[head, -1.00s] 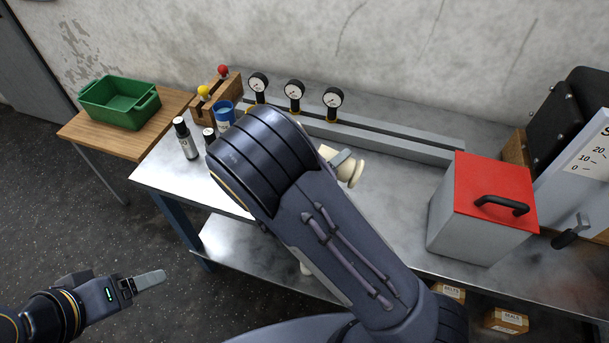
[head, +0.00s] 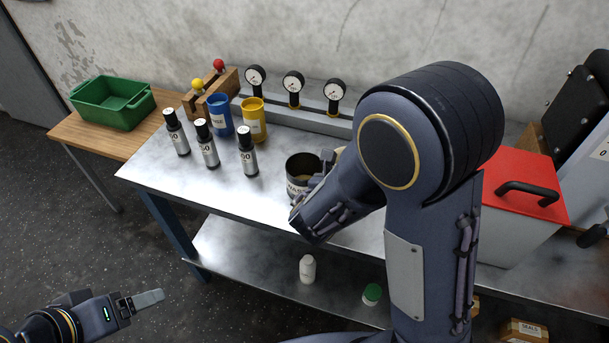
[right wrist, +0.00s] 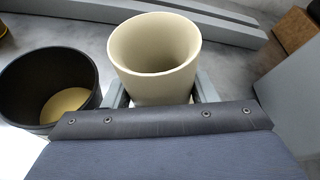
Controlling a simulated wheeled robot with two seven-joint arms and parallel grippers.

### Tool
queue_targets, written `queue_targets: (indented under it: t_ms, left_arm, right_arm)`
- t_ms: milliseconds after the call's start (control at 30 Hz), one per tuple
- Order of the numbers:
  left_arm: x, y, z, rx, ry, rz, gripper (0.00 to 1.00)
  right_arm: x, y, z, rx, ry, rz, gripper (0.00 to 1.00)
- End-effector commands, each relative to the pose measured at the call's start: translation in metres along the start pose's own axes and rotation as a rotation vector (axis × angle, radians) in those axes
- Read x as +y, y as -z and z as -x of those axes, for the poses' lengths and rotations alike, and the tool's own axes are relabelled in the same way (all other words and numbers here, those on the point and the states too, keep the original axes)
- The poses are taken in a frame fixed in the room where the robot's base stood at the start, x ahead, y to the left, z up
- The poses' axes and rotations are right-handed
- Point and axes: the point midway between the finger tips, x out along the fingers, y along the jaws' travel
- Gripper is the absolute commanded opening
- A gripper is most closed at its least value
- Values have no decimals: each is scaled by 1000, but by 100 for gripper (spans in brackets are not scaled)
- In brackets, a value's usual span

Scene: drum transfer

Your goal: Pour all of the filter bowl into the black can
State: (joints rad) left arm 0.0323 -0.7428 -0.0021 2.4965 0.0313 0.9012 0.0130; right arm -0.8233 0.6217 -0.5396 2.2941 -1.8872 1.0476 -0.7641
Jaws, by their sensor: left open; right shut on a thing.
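The filter bowl (right wrist: 155,55) is a cream cup, seen from above in the right wrist view; its visible inside looks bare. My right gripper (right wrist: 163,90) is shut on it, one finger on each side. In the head view it is mostly hidden behind my right arm. The black can (right wrist: 48,85) stands to the left of the bowl, apart from it in that view, with a pale yellow layer at its bottom. The can also shows in the head view (head: 302,168), upright on the bench. My left gripper (head: 138,302) is open and empty over the floor at lower left.
Several black bottles (head: 207,145), a blue cup (head: 219,115) and a yellow cup (head: 254,122) stand left of the can. Gauges on a grey rail (head: 293,123) run behind. A red-lidded box (head: 525,185) is at right. A green bin (head: 112,105) sits on the wooden side table.

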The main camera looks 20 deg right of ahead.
Motion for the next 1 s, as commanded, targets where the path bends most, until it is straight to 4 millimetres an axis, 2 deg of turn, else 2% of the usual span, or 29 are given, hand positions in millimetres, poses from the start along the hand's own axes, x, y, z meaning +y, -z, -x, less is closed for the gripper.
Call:
queue_targets:
  t_ms: [33,200,400,633,1000]
  left_arm:
    - [-6,-6,-12,0,0,0,77]
    - [-14,-16,-31,0,0,0,77]
    - [-21,-24,-47,0,0,0,77]
    - [-25,-27,-54,0,0,0,77]
    - [-25,-28,-55,0,0,0,77]
  right_arm:
    - [2,10,-5,-1,-8,-26,11]
    - [2,25,-11,-1,-37,-96,11]
    - [-2,30,-13,-2,-81,-201,11]
    - [-5,31,-13,-3,-110,-270,11]
    - [-6,30,-13,-3,-116,-280,11]
